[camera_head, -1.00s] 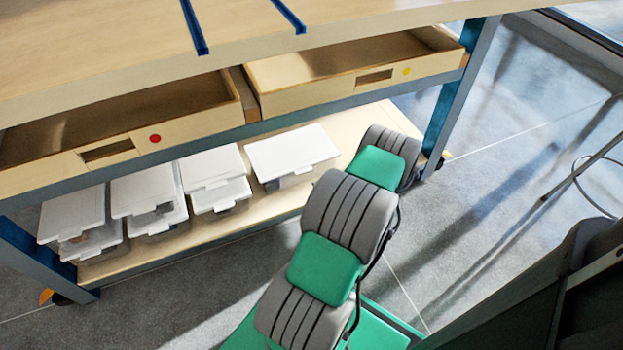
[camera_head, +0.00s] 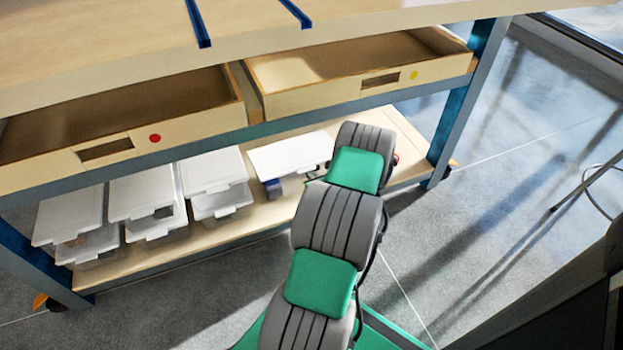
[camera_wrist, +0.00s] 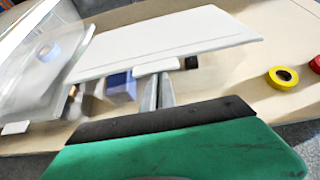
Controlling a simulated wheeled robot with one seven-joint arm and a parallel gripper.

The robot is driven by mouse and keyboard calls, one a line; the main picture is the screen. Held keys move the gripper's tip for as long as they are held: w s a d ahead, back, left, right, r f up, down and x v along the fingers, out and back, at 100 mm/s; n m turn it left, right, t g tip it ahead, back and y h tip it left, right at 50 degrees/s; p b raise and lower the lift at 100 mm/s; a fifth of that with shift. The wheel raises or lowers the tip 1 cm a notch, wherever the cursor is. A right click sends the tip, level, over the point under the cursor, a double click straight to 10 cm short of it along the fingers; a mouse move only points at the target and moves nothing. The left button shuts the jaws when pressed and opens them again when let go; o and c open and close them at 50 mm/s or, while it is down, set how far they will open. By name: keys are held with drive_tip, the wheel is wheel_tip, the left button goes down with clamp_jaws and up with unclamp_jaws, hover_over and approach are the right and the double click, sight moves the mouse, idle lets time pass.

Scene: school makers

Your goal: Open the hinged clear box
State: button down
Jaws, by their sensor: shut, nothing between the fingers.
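The clear box with a white lid (camera_head: 290,152) stands on the lower shelf, rightmost of the boxes and partly behind my arm. In the wrist view its white lid (camera_wrist: 175,38) fills the upper middle, with a tab at its front edge. A blue item (camera_wrist: 121,86) and smaller things show below the lid. My gripper (camera_wrist: 157,90) is shut and empty, with its fingertips just under the front tab. I cannot tell whether they touch it, or whether the lid is slightly raised. In the head view my arm hides most of the gripper.
Another clear box (camera_wrist: 40,75) stands close on the left. A yellow tape roll (camera_wrist: 283,78) and a red one (camera_wrist: 315,64) lie on the shelf to the right. Two open drawers (camera_head: 360,80) (camera_head: 125,140) hang above the shelf. The floor at right is mostly clear.

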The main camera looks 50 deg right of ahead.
drive_tip(key=shift+r, duration=0.1)
drive_tip(key=r+p, duration=0.2)
drive_tip(key=r, duration=0.1)
drive_tip(key=w+d+r+p, duration=0.1)
drive_tip(key=r+p, duration=0.1)
drive_tip(key=r, duration=0.1)
drive_tip(key=w+r+p, duration=0.1)
drive_tip(key=r+p, duration=0.1)
drive_tip(key=r, duration=0.1)
drive_tip(key=shift+w+d+p, duration=0.25)
drive_tip(key=shift+p, duration=0.15)
drive_tip(key=shift+w+a, duration=0.1)
drive_tip(key=shift+w, duration=0.15)
drive_tip(key=shift+f, duration=0.1)
drive_tip(key=shift+s+f, duration=0.1)
drive_tip(key=shift+s, duration=0.05)
